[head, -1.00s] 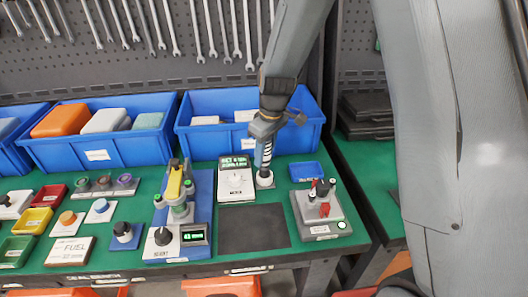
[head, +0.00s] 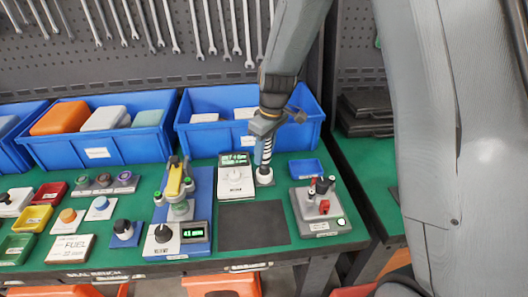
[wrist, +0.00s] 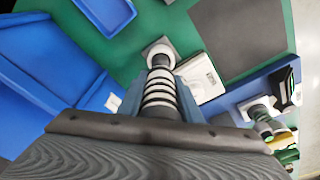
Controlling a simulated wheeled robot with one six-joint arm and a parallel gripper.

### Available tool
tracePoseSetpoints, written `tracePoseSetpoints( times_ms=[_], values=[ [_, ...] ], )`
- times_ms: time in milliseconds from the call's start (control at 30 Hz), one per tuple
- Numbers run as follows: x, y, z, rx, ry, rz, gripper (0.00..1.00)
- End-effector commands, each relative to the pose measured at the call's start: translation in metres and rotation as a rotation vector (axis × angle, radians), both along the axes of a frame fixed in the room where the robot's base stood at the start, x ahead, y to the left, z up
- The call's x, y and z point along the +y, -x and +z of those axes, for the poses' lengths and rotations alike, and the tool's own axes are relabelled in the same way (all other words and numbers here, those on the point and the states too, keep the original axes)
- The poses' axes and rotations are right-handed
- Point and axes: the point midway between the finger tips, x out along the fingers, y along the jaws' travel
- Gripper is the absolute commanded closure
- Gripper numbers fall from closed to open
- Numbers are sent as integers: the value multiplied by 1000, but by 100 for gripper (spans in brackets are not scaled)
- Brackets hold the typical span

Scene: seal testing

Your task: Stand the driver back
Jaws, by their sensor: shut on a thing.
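The driver (head: 266,152) has a black-and-white banded body. It stands about upright, with its lower end at a white round holder (head: 264,177) on the green bench. My gripper (head: 263,140) is above the holder with its jaws shut on the driver. The wrist view shows the banded driver (wrist: 160,95) between two blue-grey fingers, running down to the white holder (wrist: 158,50). I cannot tell whether its tip is fully seated. The driver's upper end is hidden by my gripper.
A white controller with a lit display (head: 236,178) stands close to the left of the holder. A small blue tray (head: 306,169) is to the right, and a large blue bin (head: 205,147) is behind. A dark mat (head: 252,224) lies bare in front.

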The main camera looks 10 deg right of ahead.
Motion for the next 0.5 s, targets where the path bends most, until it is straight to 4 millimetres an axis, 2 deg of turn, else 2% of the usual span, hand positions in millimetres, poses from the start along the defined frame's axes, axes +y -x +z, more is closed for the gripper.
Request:
tracePoseSetpoints(
  times_ms=[433,467,500],
  values=[
    [0,-1,-8,-1,0,0,100],
    [0,-1,-7,-2,-1,0,64],
    [0,-1,-7,-2,-1,0,57]
  ],
)
